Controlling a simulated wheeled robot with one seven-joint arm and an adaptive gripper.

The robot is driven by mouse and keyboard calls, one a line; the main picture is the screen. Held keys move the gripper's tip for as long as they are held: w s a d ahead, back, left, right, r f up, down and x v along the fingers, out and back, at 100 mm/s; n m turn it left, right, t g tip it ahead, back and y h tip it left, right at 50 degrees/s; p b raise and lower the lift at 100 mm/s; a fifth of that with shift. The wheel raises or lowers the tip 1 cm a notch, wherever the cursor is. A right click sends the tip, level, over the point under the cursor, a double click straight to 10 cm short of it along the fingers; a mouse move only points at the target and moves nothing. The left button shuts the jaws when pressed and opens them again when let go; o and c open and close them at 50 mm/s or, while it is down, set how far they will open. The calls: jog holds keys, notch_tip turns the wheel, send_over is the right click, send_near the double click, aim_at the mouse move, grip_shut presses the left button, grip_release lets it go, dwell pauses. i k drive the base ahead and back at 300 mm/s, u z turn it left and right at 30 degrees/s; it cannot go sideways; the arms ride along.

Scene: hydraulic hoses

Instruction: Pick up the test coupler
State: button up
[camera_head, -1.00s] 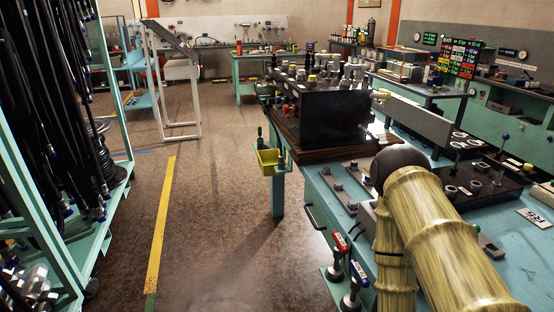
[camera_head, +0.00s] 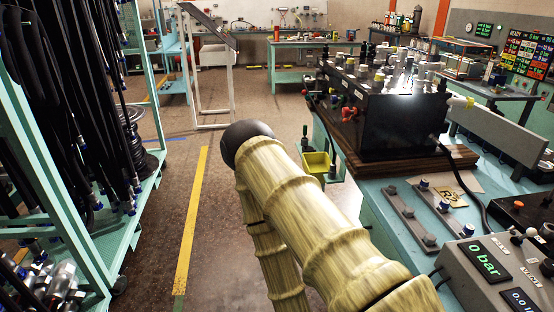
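I cannot make out the test coupler with certainty. Several small fittings stand on top of the black manifold block (camera_head: 400,125) on the teal bench, but they are too small to tell apart. My arm, with wood-like yellow links and a black ball joint, crosses the lower middle of the view. Its visible bend is over the floor, left of the bench. My gripper is not in view, so whether it is open or holding anything does not show.
The teal bench (camera_head: 388,208) fills the right side, with a "0 bar" display box (camera_head: 488,262) at its near edge. A yellow bin (camera_head: 316,163) hangs on its left side. A hose rack (camera_head: 88,238) stands at left. Floor with a yellow line (camera_head: 192,220) is clear between.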

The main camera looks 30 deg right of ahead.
aim_at(334, 165)
jog(key=u, duration=0.15)
jog(key=i, duration=0.8)
jog(key=z, duration=0.6)
jog(key=i, duration=0.6)
jog(key=z, duration=0.45)
